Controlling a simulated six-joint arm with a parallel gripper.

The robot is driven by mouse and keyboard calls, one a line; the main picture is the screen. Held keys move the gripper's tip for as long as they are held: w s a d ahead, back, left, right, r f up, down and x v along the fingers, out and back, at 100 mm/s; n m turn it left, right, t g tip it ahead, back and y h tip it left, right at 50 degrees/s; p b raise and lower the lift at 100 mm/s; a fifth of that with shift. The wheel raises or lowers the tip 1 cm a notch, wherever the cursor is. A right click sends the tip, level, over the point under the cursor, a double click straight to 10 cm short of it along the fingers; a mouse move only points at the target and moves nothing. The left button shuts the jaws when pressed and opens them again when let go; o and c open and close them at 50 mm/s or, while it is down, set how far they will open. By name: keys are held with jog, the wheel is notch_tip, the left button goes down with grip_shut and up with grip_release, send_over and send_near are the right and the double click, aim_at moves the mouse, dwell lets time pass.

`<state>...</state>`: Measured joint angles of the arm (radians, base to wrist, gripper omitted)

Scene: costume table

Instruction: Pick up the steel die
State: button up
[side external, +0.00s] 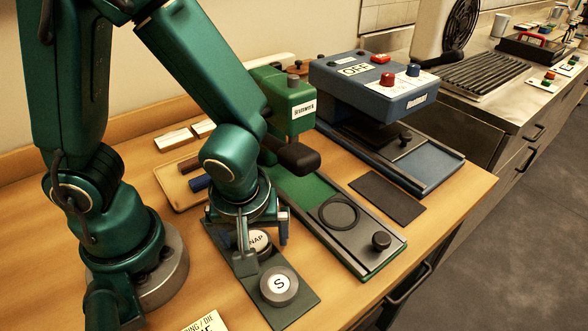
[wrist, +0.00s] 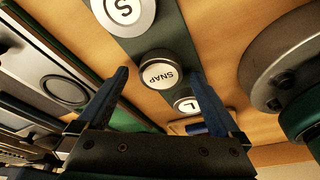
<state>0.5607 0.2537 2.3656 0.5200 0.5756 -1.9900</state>
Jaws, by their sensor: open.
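Round dies with white labelled tops stand in a row on a dark green strip (side external: 295,314). The die marked S (side external: 279,284) is grey and metallic, at the near end; it also shows at the top of the wrist view (wrist: 126,12). The die marked SNAP (side external: 258,241) has a dark grey metal side in the wrist view (wrist: 166,70). A die marked L (wrist: 188,104) is behind it. I cannot tell from the labels which is the steel die. My gripper (side external: 264,250) is open, pointing down, its two fingers on either side of the SNAP die; contact is not visible.
A green press (side external: 287,102) with a slide plate holding a black ring (side external: 339,212) stands to the right. A blue machine (side external: 375,85) is behind it. A wooden tray (side external: 182,200) lies left of the gripper.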

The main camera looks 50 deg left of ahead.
jog(key=shift+a+f, duration=0.1)
jog(key=shift+f, duration=0.2)
grip_shut()
jog(key=shift+r, duration=0.1)
